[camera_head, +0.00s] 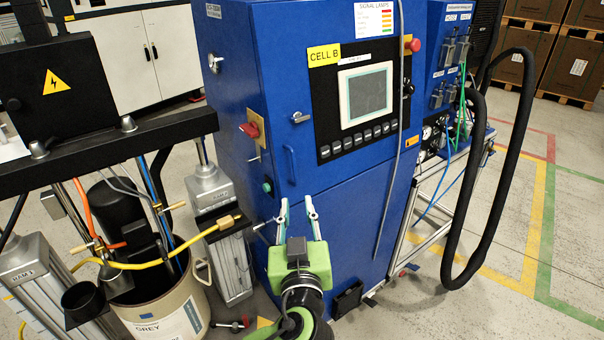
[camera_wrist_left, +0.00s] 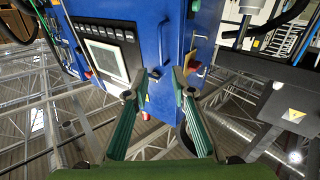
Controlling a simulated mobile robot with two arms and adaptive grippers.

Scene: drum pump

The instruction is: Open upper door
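The upper door (camera_head: 298,80) of the blue cabinet is shut. It carries a screen panel (camera_head: 366,95), a metal latch (camera_head: 300,118) and a thin blue bar handle (camera_head: 290,165) near its left edge. My left gripper (camera_head: 297,203) is green with two pale fingers pointing up at the cabinet front, below the handle. The fingers are spread with nothing between them. In the left wrist view, the left gripper (camera_wrist_left: 158,92) is also open, and the blue door (camera_wrist_left: 145,35) with its screen (camera_wrist_left: 105,58) appears turned over beyond the fingertips. My right gripper is not in view.
A red rotary switch (camera_head: 250,130) sits on the cabinet left of the door. A drum pump with a bucket (camera_head: 170,308) and a black beam (camera_head: 100,140) stand close on the left. A black hose (camera_head: 503,180) loops on the right. Floor is free farther right.

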